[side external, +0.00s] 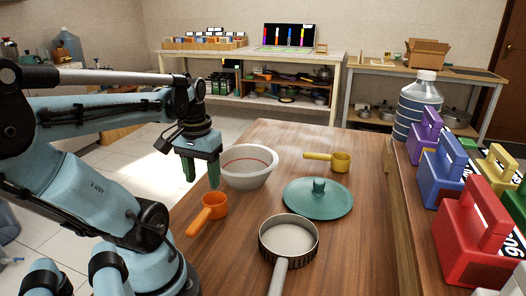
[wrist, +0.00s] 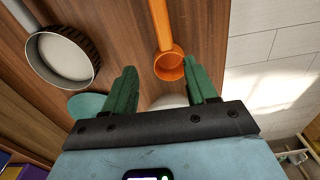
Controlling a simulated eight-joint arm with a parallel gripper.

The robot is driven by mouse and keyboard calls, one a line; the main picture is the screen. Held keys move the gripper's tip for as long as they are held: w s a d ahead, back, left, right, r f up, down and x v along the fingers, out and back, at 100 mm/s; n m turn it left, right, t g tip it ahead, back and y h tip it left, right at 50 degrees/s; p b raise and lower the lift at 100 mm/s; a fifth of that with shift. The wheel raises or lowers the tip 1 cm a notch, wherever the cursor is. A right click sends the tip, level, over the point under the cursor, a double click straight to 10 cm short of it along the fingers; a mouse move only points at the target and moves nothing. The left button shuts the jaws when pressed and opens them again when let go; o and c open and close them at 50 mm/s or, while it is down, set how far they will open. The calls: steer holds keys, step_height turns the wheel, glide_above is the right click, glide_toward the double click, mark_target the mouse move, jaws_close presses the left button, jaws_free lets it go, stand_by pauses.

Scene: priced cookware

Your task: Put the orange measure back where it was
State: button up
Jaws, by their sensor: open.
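The orange measure (side external: 208,212) stands on the wooden table near its left edge, with its handle pointing toward the front left. It also shows in the wrist view (wrist: 168,66), its cup just beyond and between the fingertips. My gripper (side external: 200,182) is open and empty, above and behind the measure, with its green fingers pointing down. In the wrist view the two fingers (wrist: 165,78) are spread apart, and neither appears to touch the measure.
A white bowl (side external: 248,178) with a red line stands close behind the measure. A yellow measure (side external: 340,162), a teal lid (side external: 318,199) and a pan (side external: 288,240) lie to the right. The table's front left is clear.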

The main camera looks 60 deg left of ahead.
steer(key=w+d+m+t, duration=0.7)
steer(key=w+d, duration=0.7)
steer(key=d, duration=0.2)
steer(key=shift+w+d+r+m, duration=0.15)
steer(key=shift+r+m, duration=0.1)
steer(key=shift+m, duration=0.55)
